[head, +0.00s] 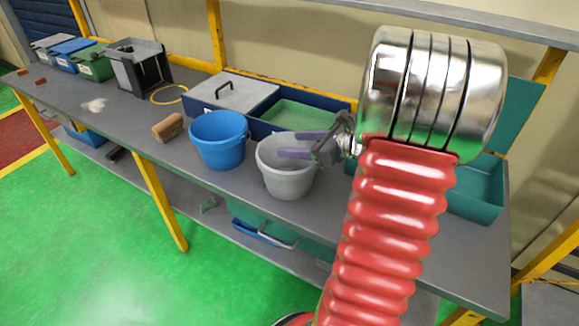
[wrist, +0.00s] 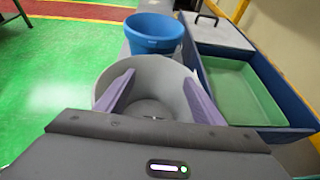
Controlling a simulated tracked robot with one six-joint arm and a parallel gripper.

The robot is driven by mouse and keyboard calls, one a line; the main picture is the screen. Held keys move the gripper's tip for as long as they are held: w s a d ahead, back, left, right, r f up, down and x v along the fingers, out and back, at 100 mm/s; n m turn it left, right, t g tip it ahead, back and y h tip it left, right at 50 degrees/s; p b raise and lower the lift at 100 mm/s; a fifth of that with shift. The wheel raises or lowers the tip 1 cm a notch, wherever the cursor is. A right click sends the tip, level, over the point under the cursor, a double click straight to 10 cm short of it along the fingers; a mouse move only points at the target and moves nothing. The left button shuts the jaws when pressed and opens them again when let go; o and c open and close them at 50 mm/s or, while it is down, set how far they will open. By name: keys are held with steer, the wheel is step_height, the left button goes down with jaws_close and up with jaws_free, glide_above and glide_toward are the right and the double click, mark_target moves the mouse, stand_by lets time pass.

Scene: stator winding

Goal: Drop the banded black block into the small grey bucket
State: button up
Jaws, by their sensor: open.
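The small grey bucket (head: 287,180) stands on the bench to the right of a blue bucket. It also shows in the wrist view (wrist: 118,72), where I look down into it. My gripper (head: 281,146) is over the grey bucket's mouth, its two purple fingers apart and nothing between them. In the wrist view the open fingers (wrist: 159,80) lie across the bucket's opening. The bucket's inside looks grey, with a darker round floor and a tiny mark on it. I cannot make out the banded black block in either view.
The blue bucket (head: 218,141) stands close by on the left. A wooden block (head: 168,127) lies further left. A blue tray with a green inside (head: 295,117) and a handled grey lid (head: 238,94) are behind. A black box-like stand (head: 140,66) is far left.

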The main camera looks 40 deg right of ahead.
steer(key=v, duration=1.3)
steer(key=shift+s, duration=0.25)
stand_by(0.4)
steer(key=w+a+n+g+y, duration=0.25)
steer(key=a+n+g, duration=0.45)
steer(key=a+n, duration=0.9)
steer(key=s+a+r+n+h, duration=0.1)
steer(key=s+a+n+h, duration=0.2)
steer(key=a+n, duration=0.5)
steer(key=s+a+n+h, duration=0.3)
steer(key=a+n, duration=0.5)
steer(key=a, duration=0.3)
steer(key=shift+s+r+n, duration=0.3)
steer(key=shift+r+n, duration=0.1)
